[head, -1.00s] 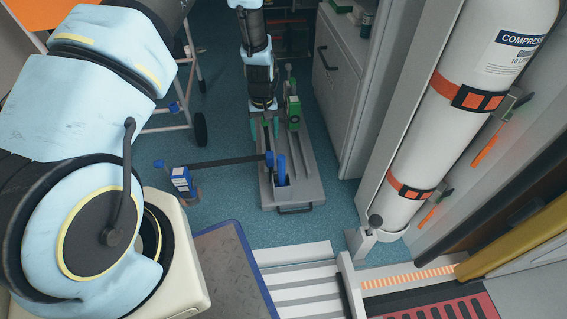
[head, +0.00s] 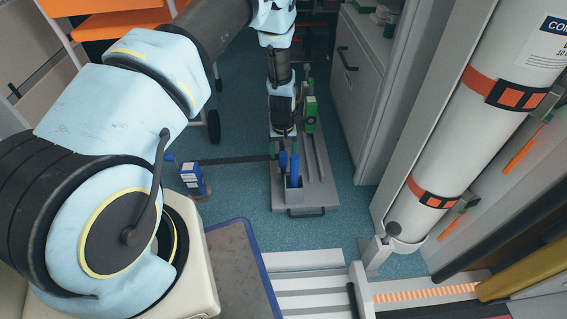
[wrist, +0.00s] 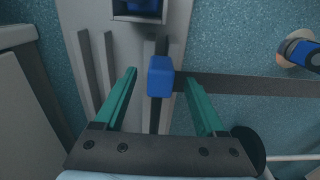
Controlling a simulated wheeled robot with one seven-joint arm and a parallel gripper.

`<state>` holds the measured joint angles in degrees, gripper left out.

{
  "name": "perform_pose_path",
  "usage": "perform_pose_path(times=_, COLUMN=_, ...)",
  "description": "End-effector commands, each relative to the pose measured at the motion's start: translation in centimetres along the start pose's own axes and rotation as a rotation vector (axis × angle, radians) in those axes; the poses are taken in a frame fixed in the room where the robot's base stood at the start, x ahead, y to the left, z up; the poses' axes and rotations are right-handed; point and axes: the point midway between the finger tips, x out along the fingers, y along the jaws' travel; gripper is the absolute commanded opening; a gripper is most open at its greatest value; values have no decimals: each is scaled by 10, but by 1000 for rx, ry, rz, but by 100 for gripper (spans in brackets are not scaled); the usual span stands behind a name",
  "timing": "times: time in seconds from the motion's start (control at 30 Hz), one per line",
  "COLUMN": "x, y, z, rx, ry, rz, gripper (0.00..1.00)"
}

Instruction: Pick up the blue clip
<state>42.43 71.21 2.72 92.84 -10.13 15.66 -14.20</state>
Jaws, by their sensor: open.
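The blue clip (wrist: 160,77) sits at the end of a dark strap (wrist: 245,84) in the wrist view. It lies between the two green fingertips of my gripper (wrist: 160,74), with a gap on each side. My gripper is open and holds nothing. In the head view the blue clip (head: 283,160) is a small blue shape at the right end of the strap, just below my gripper. My gripper's fingers are mostly hidden there by the wrist.
A grey grooved plate (head: 325,190) with a handle lies beneath. A box holding another blue item (wrist: 138,10) is close by. A blue-topped post (head: 192,180) stands to the left. A grey cabinet (head: 365,90) and a white gas cylinder (head: 460,130) are to the right.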

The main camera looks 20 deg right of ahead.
Motion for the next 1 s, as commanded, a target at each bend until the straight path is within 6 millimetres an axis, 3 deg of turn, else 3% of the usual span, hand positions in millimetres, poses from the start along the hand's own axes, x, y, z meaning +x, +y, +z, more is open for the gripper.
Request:
perform_pose_path(times=0.23, x=3, y=0, z=-1, rx=0, ry=1, rz=1, gripper=72)
perform_pose_path(times=0.87, x=3, y=0, z=0, rx=0, ry=1, rz=0, gripper=2)
perform_pose_path(times=1.0, x=3, y=0, z=0, rx=0, ry=1, rz=0, gripper=0)
